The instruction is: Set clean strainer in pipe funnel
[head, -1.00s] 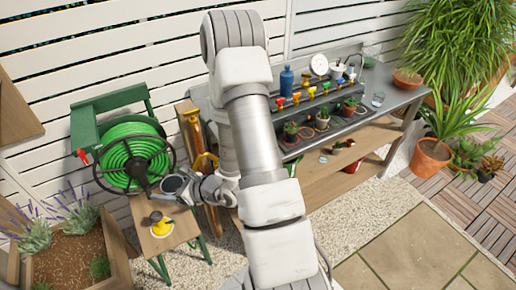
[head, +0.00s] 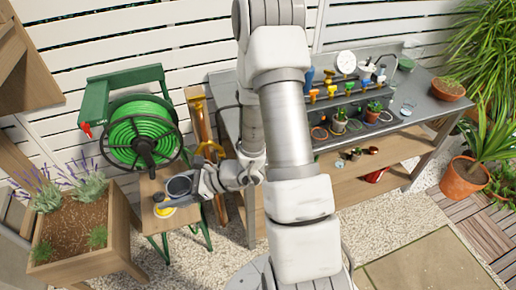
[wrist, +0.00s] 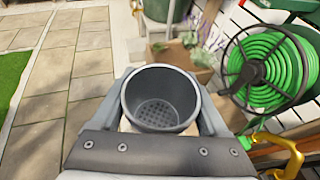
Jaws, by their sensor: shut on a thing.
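The strainer (head: 178,185) is a dark grey round cup. The wrist view shows its mesh-patterned bottom (wrist: 158,112) and open top, with nothing visible inside. My gripper (head: 184,193) is shut on the strainer, with a finger on each side of it. In the head view it holds the strainer upright over the small wooden stool. I cannot make out the pipe funnel for certain. A grey-green piece (wrist: 166,10) at the top of the wrist view, beyond the strainer, is cut off by the frame edge.
A green hose reel (head: 141,135) stands behind the stool (head: 151,188), which carries a yellow item (head: 165,211). A lavender planter (head: 80,235) is at left. A potting bench (head: 440,112) with pots and bottles is at right. Paving (wrist: 60,70) lies at the wrist view's left.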

